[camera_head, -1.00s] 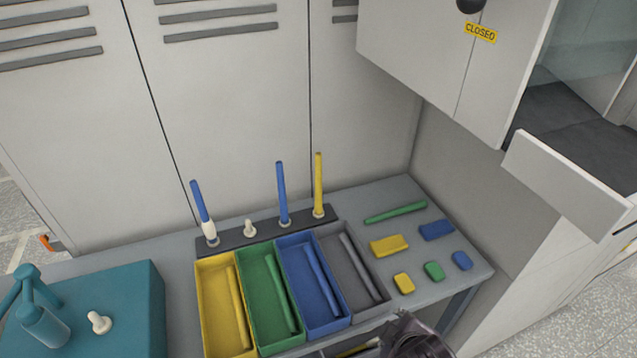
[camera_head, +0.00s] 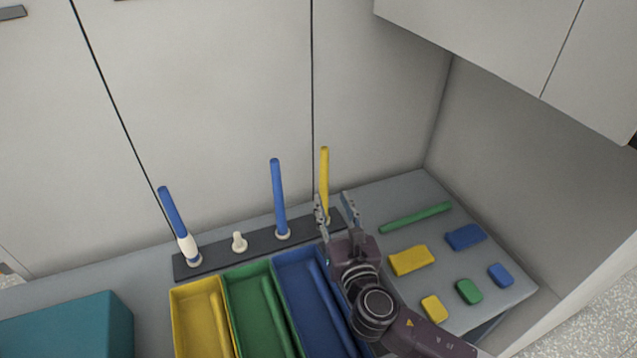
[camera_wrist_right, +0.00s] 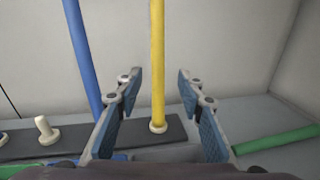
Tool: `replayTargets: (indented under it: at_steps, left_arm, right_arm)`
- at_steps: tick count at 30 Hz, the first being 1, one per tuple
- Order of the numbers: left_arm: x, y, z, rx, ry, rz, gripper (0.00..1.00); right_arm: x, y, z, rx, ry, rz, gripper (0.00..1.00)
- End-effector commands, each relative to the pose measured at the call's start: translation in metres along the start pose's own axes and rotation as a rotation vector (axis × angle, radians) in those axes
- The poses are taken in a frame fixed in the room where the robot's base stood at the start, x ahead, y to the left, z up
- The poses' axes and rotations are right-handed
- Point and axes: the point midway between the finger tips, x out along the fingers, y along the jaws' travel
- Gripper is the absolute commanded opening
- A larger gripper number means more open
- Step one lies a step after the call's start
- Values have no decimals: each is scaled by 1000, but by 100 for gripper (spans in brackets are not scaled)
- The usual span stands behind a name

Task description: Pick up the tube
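A yellow tube (camera_head: 324,172) stands upright on the dark peg rack (camera_head: 214,261). It also shows in the wrist view (camera_wrist_right: 157,60), centred between the fingers. My right gripper (camera_head: 335,204) is open and empty, its fingers pointing at this tube from the front; whether the tube lies within their reach I cannot tell. A blue tube (camera_head: 278,195) stands to its left. Another blue tube (camera_head: 173,213) leans on a white peg at the rack's left end. A green tube (camera_head: 415,217) lies flat on the table to the right. My left gripper is out of view.
A bare white peg (camera_head: 239,242) is on the rack. Yellow (camera_head: 177,310), green (camera_head: 232,305) and blue (camera_head: 280,292) bins stand in front, each holding a tube. Several coloured blocks, one yellow (camera_head: 411,260), lie at right. A teal box (camera_head: 70,330) stands at left. Cabinets overhang at upper right.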

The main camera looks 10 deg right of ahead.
Motion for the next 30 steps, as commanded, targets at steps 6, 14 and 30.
replayTargets:
  at_steps: [6, 14, 30]
  left_arm:
    - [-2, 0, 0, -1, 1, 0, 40]
    - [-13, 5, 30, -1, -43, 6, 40]
    - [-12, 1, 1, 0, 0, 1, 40]
  right_arm:
    - [22, 4, 3, -51, -14, 14, 35]
    - [57, 3, 6, -47, -12, 12, 35]
    - [78, 3, 3, -43, -10, 12, 26]
